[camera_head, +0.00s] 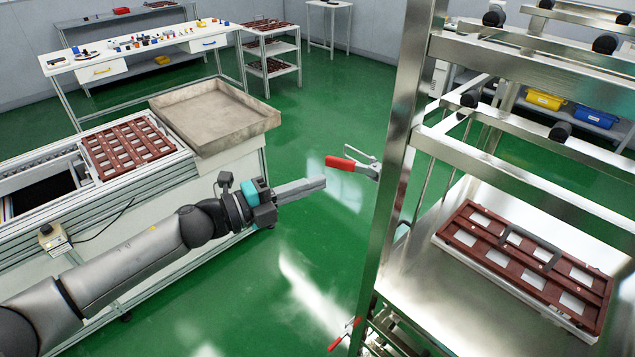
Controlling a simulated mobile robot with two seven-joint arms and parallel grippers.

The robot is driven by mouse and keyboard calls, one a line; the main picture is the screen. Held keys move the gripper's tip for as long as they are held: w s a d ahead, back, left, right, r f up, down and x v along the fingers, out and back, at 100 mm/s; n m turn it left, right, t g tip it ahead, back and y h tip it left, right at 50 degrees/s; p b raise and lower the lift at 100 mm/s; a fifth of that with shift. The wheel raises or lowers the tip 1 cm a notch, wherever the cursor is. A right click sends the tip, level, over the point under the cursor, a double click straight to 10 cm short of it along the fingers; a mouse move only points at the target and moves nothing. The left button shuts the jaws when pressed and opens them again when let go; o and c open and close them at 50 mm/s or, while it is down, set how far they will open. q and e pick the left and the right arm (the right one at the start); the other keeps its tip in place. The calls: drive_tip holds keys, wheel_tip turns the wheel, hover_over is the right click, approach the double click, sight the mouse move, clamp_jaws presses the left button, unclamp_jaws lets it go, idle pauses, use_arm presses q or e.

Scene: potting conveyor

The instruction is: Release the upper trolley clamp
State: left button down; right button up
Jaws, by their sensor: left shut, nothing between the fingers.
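The upper trolley clamp (352,163) has a red handle and a metal bracket. It sits on the left post of the metal trolley (405,140), its handle pointing left. A lower clamp with a red handle (343,335) is near the bottom of the same post. My left gripper (322,183) reaches in from the left, its fingers shut and empty. In the picture its tip lies just left of and slightly below the upper clamp's handle, with a small gap. I cannot tell the depth between them. My right gripper is not in view.
A brown tray (525,258) rests on the trolley's shelf. The conveyor (190,190) at left carries another brown tray (128,147) and an empty beige tray (215,115). A white workbench (140,45) stands behind. Green floor lies open between conveyor and trolley.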

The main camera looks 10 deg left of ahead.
use_arm(q)
drive_tip(key=shift+w+a+b+v, duration=0.45)
drive_tip(key=shift+b+v, duration=0.55)
drive_tip(key=shift+v, duration=3.5)
drive_tip(key=w+a+f+n+t+y+b, duration=0.2)
drive_tip(key=a+f+n+y, duration=0.25)
drive_tip(key=f, duration=0.55)
drive_tip(key=w+a+f+n+t+y+b, duration=0.25)
drive_tip(key=f+n, duration=0.35)
drive_tip(key=f, duration=0.4)
drive_tip(key=s+a+f+n+g+y+b, duration=0.25)
drive_tip(key=s+f+n, duration=0.2)
drive_tip(key=f, duration=0.75)
drive_tip(key=s+a+f+n+g+y+b, duration=0.1)
drive_tip(key=s+a+f+n+y, duration=0.25)
drive_tip(key=f, duration=0.75)
drive_tip(key=s+d+f+n+g+y+b, duration=0.25)
drive_tip(key=s+f+n+g, duration=0.3)
drive_tip(key=s+f, duration=1.3)
drive_tip(key=s+d+f+n+g+b, duration=0.1)
drive_tip(key=s+d+f+g, duration=0.1)
drive_tip(key=s, duration=0.8)
drive_tip(key=s+d+f+n+g+b, duration=0.1)
drive_tip(key=s+d+f+g, duration=0.2)
drive_tip(key=s, duration=0.7)
drive_tip(key=shift+d+f+n+h, duration=0.3)
drive_tip(key=shift+d+f+h, duration=0.1)
drive_tip(key=shift+d, duration=0.5)
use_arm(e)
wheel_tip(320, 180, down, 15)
